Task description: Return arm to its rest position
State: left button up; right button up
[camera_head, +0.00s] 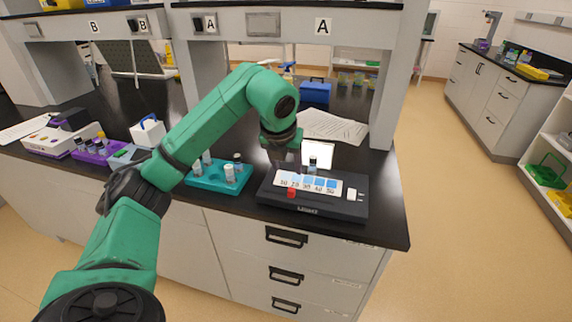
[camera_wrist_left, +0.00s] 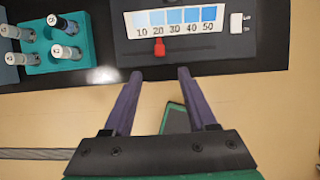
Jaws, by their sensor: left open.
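My left arm reaches in from the left in the head view, bends at a high elbow and points down over the bench. Its gripper (camera_head: 284,163) hangs above the black comparator box (camera_head: 335,208), marked LIGHT. In the wrist view the gripper (camera_wrist_left: 158,76) is open, with two purple-grey fingers apart and nothing between them. The fingertips lie just below the front edge of the box in that view. A red slider (camera_wrist_left: 158,46) sits below the 20 mark of the blue scale (camera_wrist_left: 178,22). A vial (camera_head: 312,165) stands before a lit white panel (camera_head: 318,152). My right gripper is not seen.
A teal rack (camera_head: 212,182) with several vials stands left of the box. Further left are a purple rack (camera_head: 92,157) and a white carton (camera_head: 45,145). Paper sheets (camera_head: 333,127) and a blue box (camera_head: 315,92) lie behind. Shelf uprights (camera_head: 392,85) flank the bench.

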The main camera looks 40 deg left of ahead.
pick_arm(q)
jog(key=shift+v, duration=1)
